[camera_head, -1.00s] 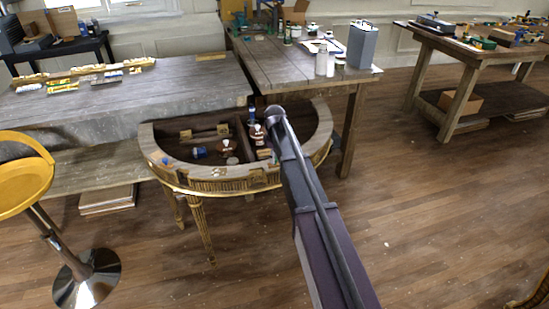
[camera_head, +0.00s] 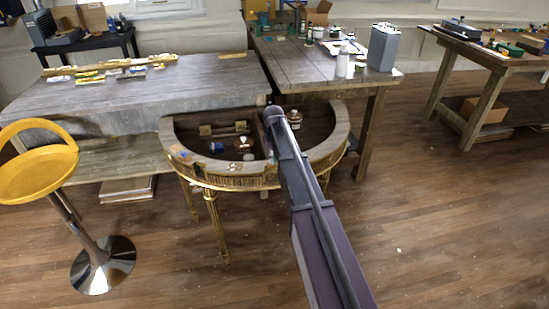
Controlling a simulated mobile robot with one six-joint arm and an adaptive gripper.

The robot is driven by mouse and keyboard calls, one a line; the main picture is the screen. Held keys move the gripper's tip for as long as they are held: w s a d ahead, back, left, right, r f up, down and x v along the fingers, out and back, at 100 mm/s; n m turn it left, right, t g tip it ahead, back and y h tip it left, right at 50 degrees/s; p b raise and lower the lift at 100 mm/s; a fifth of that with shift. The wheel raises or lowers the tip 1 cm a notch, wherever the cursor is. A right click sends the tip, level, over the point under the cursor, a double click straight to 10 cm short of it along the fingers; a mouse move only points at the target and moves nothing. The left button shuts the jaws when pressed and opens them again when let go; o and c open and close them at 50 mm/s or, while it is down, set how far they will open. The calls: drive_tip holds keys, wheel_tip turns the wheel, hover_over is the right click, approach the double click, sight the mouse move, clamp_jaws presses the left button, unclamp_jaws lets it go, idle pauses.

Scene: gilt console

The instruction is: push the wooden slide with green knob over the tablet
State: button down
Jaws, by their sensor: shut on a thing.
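The half-round gilt console (camera_head: 205,178) stands in the middle of the view with its interior open to above. My dark arm crosses its right part and hides some of the interior. My gripper does not show; it may be behind the arm. I cannot make out the wooden slide with green knob or the tablet. Small metal and wood fittings (camera_head: 222,129) lie along the back of the interior. A small blue object (camera_head: 217,147) and a brown bottle with a white cap (camera_head: 243,145) are at the front left. Another brown bottle (camera_head: 294,118) shows right of my arm.
A grey-topped table (camera_head: 175,95) stands behind the console. A wooden bench (camera_head: 300,68) with bottles and a grey canister (camera_head: 382,47) is behind right. A yellow stool (camera_head: 38,165) is at the left. Another workbench (camera_head: 490,52) is at far right.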

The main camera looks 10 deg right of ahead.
drive_tip(key=shift+a, duration=0.35)
drive_tip(key=shift+c, duration=2.1)
unclamp_jaws()
drive_tip(key=shift+d, duration=0.2)
